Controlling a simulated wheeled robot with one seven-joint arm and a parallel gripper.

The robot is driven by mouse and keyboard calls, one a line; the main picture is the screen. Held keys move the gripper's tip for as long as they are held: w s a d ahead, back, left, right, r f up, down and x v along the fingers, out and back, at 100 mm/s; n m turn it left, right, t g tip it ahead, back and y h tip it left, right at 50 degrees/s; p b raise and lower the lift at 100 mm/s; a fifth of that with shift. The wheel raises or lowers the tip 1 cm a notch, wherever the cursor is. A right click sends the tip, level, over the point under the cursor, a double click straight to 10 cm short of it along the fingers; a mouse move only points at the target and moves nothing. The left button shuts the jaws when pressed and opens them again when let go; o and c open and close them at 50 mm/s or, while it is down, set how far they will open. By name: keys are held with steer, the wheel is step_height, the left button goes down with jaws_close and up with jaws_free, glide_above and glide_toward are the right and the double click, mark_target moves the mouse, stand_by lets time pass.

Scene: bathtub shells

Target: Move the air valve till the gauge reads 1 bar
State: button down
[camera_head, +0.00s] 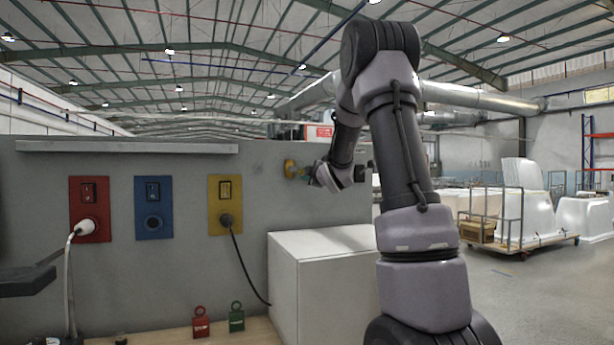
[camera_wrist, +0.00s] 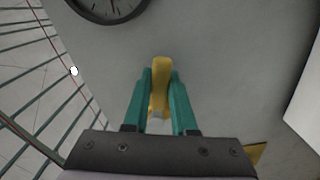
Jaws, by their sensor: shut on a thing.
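The air valve has a yellow handle (camera_wrist: 159,88), seen between the two teal fingers of my gripper (camera_wrist: 158,100) in the wrist view. My gripper is shut on the handle. The gauge (camera_wrist: 110,5) shows at the top of the wrist view, dark-rimmed with a pale face. Its upper part is cut off, and I cannot read its value. My arm hides part of the panel in the head view.
Red (camera_head: 90,209), blue (camera_head: 153,207) and yellow (camera_head: 226,205) socket plates are on the panel; cables hang from the red and yellow ones. A white box (camera_head: 325,280) stands below the valve. Red (camera_head: 201,325) and green (camera_head: 237,319) padlocks are on the bench.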

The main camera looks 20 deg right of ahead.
steer(key=c, duration=0.7)
jaws_free()
steer(key=s, duration=1.1)
steer(key=s+a+f+m+g, duration=0.2)
steer(key=s+a+m, duration=0.3)
steer(key=s, duration=0.5)
steer(key=s+a+f+m+g+y, duration=0.1)
steer(key=s+a+f+m+g, duration=0.2)
steer(key=s+m, duration=0.4)
steer(key=s+a+f+m+g+y, duration=0.1)
steer(key=s+a+m+g, duration=0.5)
steer(key=s, duration=0.9)
steer(key=shift+s+a+f+m, duration=0.1)
steer(key=shift+a+f+m, duration=0.1)
steer(key=shift+f, duration=0.2)
steer(key=shift+s+a+f+m, duration=0.1)
steer(key=shift+f+m, duration=0.1)
steer(key=shift+f, duration=0.2)
